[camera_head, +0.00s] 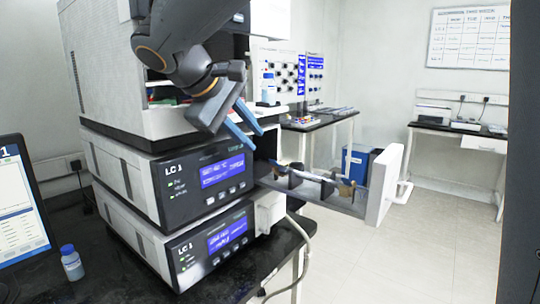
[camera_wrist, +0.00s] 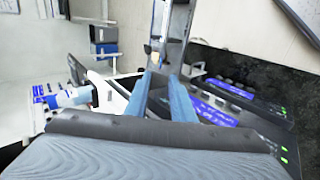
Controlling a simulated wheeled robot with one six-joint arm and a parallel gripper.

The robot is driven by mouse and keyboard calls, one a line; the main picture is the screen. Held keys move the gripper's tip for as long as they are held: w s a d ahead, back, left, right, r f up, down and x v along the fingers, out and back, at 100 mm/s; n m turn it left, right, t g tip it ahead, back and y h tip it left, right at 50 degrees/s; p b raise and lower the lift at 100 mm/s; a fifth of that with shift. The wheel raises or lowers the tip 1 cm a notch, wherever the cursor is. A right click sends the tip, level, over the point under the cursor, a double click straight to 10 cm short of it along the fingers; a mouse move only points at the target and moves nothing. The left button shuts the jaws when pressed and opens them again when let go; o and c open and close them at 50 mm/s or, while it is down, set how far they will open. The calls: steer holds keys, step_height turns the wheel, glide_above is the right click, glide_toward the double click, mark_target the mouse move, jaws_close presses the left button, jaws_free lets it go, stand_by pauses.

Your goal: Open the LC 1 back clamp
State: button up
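The LC 1 stack (camera_head: 200,185) stands in the middle of the head view. A long grey drawer (camera_head: 315,192) is pulled out from it to the right, ending in a white front panel (camera_head: 382,187) with a handle. Dark upright clamps (camera_head: 327,187) and small tan parts (camera_head: 346,189) sit along the drawer. I cannot tell whether any clamp is open or shut. My gripper (camera_head: 256,137) is open and empty, above and left of the drawer's inner end, its blue fingers apart. In the wrist view my gripper (camera_wrist: 163,75) points along the drawer (camera_wrist: 177,40); its fingers hide part of the drawer.
A monitor (camera_head: 22,215) and a blue-capped bottle (camera_head: 72,263) stand on the black bench at left. Another bottle (camera_head: 268,90) stands behind my gripper. A tube (camera_head: 300,235) hangs below the drawer. Blue bins (camera_head: 360,163) are behind it. The floor at right is clear.

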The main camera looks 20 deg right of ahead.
mark_target(272, 160)
steer(key=x, duration=1)
steer(key=shift+w+d+f, duration=0.1)
steer(key=shift+d+f, duration=0.05)
steer(key=shift+f, duration=0.1)
jaws_close()
